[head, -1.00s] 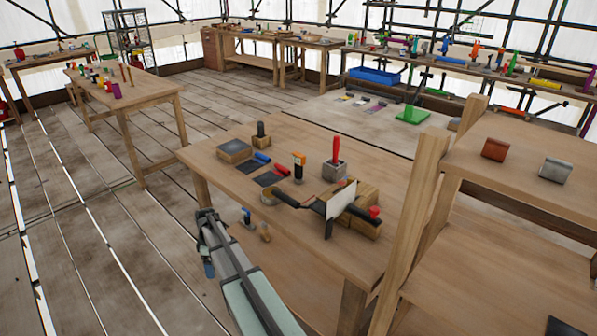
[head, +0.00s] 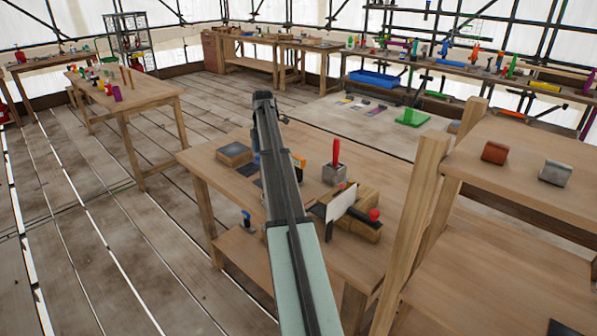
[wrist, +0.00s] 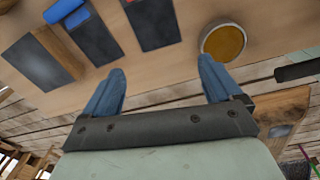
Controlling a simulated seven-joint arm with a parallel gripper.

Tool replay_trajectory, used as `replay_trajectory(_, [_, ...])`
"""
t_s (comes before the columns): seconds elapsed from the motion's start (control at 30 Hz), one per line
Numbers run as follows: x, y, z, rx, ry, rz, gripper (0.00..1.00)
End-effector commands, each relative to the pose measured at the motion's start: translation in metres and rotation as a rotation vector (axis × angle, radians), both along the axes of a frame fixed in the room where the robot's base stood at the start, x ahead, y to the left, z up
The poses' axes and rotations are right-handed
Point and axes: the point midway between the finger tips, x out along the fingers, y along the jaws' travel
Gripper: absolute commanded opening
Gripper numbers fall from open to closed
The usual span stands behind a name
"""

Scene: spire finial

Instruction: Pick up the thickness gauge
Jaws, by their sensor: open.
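I cannot tell for certain which object is the thickness gauge. A small upright tool with an orange top (head: 299,162) stands on the near workbench (head: 225,178), partly hidden by my arm in the head view. My gripper (wrist: 160,82) is open and empty, its two blue fingers apart in the wrist view. A round yellow disc with a grey rim (wrist: 223,41) lies just beyond the right finger. Dark flat plates (wrist: 88,36) lie beyond the left finger. My arm hides the middle of the bench in the head view.
A red-handled tool stands in a grey block (head: 335,172). A wooden block with a white plate (head: 341,203) and a red knob (head: 374,215) is at the bench's right. A wooden post (head: 418,215) rises beside it. A blue cylinder (wrist: 65,9) lies among the plates.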

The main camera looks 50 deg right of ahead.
Motion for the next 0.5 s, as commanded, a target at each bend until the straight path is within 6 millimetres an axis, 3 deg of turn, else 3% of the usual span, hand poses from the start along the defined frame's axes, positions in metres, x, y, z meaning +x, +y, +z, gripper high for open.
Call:
replay_trajectory(0.03, [-0.015,-0.026,0.020,-0.008,0.009,0.021,0.92])
replay_trajectory(0.2, [-0.059,-0.075,0.065,-0.016,0.044,0.097,0.92])
replay_trajectory(0.33, [-0.078,-0.093,0.083,-0.017,0.058,0.128,0.92])
replay_trajectory(0.5, [-0.086,-0.098,0.083,-0.016,0.065,0.141,0.92])
